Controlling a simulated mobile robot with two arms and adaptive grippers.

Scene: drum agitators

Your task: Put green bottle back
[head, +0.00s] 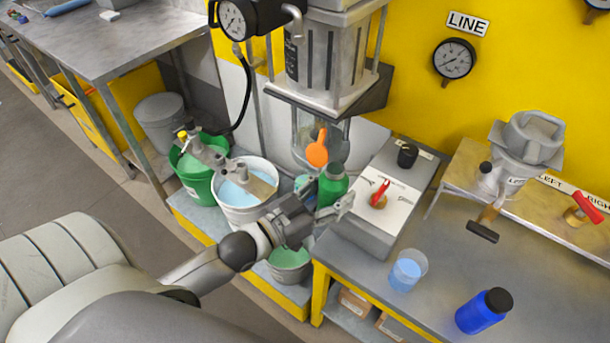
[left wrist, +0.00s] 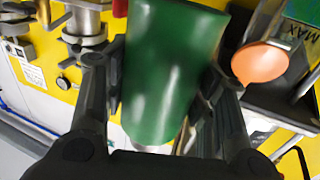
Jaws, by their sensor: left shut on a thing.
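The green bottle (head: 331,188) is between the fingers of my left gripper (head: 326,205) in the head view, held up near the left edge of the grey control box. Its cap looks dark. In the left wrist view the green bottle (left wrist: 172,70) fills the middle, with a finger on each side of it. My left gripper is shut on it. The bottle's lower part is partly hidden by the gripper in the head view. My right gripper does not show.
An orange paddle (head: 317,150) hangs just behind the bottle. A white bucket (head: 240,213) and a green bucket (head: 192,182) stand to the left.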

